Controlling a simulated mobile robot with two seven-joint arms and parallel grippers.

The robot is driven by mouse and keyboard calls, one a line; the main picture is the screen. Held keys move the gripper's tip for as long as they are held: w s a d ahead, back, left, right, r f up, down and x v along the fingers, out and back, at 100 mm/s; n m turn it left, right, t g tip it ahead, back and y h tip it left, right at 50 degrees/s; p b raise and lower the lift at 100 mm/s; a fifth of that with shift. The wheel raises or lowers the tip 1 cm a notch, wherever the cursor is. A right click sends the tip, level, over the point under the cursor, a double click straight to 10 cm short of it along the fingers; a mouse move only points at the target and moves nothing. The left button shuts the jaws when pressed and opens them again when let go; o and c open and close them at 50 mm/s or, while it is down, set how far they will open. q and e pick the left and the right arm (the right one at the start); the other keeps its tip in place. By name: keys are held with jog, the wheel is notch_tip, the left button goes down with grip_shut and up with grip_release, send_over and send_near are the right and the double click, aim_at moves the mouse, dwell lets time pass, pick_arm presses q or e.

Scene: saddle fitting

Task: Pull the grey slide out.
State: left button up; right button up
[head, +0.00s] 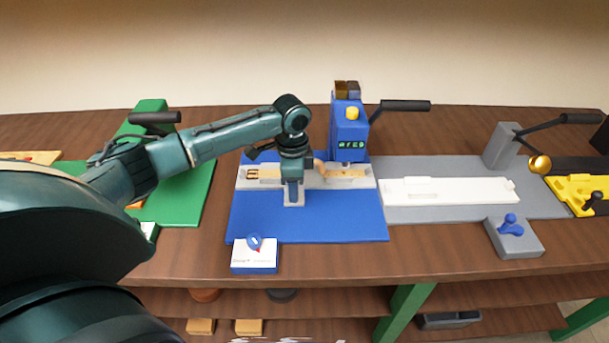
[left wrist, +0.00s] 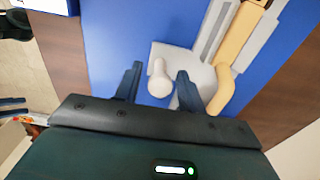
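The grey slide (head: 360,183) lies across the blue base under the blue press head, with a wooden neck-shaped piece (head: 345,173) on it. In the left wrist view the slide's pale grey tab (left wrist: 196,66) carries an upright round knob (left wrist: 158,80). My left gripper (head: 293,190) is over the front of the slide, pointing down. In the left wrist view the left gripper (left wrist: 159,88) is open, one finger on each side of the knob, with gaps visible. The wooden piece (left wrist: 238,42) is just right of the right-hand finger. My right gripper is not in view.
The blue press (head: 348,125) with a black lever (head: 405,105) stands behind the slide. A grey station (head: 440,205) is to the right, a green one (head: 190,205) to the left. The blue base's front is clear.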

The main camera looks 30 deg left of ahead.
pick_arm(q)
jog(key=c, duration=0.6)
jog(key=shift+s+d, duration=0.5)
jog(key=shift+s, duration=0.25)
jog(key=shift+s+d, duration=0.95)
jog(key=shift+s, duration=0.6)
jog(key=shift+s+d, duration=0.95)
jog(key=shift+s, duration=0.6)
jog(key=shift+s+d, duration=0.95)
jog(key=shift+s, duration=0.6)
jog(key=shift+s+d+f, duration=0.15)
jog(key=shift+s+d, duration=0.15)
jog(key=shift+s, duration=0.2)
jog(key=shift+o, duration=0.6)
jog(key=shift+s, duration=0.1)
jog(key=o, duration=0.6)
jog(key=shift+s+d, duration=0.1)
